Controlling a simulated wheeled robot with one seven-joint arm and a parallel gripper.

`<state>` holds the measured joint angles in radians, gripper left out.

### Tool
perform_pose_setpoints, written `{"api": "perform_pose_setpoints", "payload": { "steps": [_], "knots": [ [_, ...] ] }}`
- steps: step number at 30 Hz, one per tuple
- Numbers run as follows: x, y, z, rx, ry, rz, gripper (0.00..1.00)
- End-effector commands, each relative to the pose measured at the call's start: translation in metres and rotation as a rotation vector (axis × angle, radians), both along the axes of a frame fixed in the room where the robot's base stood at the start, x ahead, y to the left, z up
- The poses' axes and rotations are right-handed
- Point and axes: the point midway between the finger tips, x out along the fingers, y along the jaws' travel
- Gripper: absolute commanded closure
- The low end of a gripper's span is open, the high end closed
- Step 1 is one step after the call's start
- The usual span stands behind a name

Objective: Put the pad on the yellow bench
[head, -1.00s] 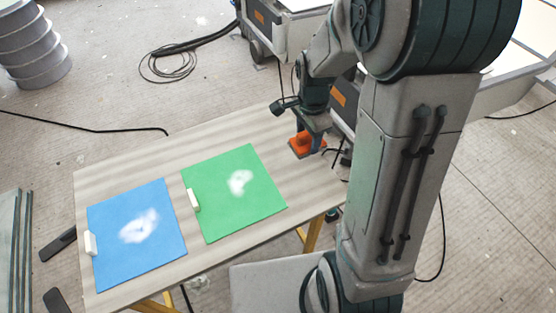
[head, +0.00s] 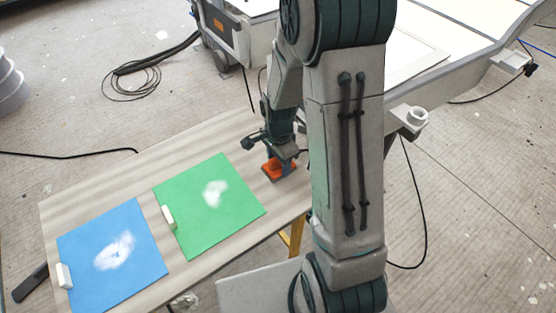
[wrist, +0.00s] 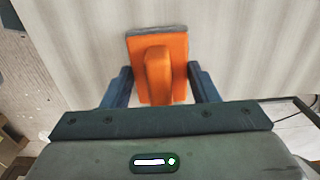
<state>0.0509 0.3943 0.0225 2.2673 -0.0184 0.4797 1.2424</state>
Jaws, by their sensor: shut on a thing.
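The pad is an orange block with a raised orange handle and a grey edge; it shows in the head view (head: 274,171) and in the wrist view (wrist: 176,50). My gripper (head: 284,157) is over it, with its dark fingers (wrist: 163,88) on either side of the handle, shut on the pad. The pad is at the right end of the pale wood-topped bench with yellow legs (head: 222,141). Whether it rests on the top or hangs just above cannot be told.
A green sheet (head: 222,228) and a blue sheet (head: 135,278), each with white smears and a white block at its edge, lie on the bench left of the pad. A white-topped structure (head: 460,50) stands at the right. Cables lie on the floor.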

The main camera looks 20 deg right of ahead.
Motion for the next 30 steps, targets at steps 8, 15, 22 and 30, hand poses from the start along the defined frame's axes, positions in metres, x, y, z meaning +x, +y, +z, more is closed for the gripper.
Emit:
{"api": "perform_pose_setpoints", "payload": {
  "steps": [8, 15, 22, 30],
  "knots": [
    [0.0, 0.0, -0.002, 0.0, 0.001, 0.0, 0.24],
    [0.0, 0.0, 0.003, 0.0, 0.001, 0.0, 0.24],
    [0.001, 0.0, 0.042, -0.001, -0.007, -0.001, 0.24],
    [0.001, 0.0, 0.098, -0.001, -0.004, 0.001, 0.24]
  ]
}}
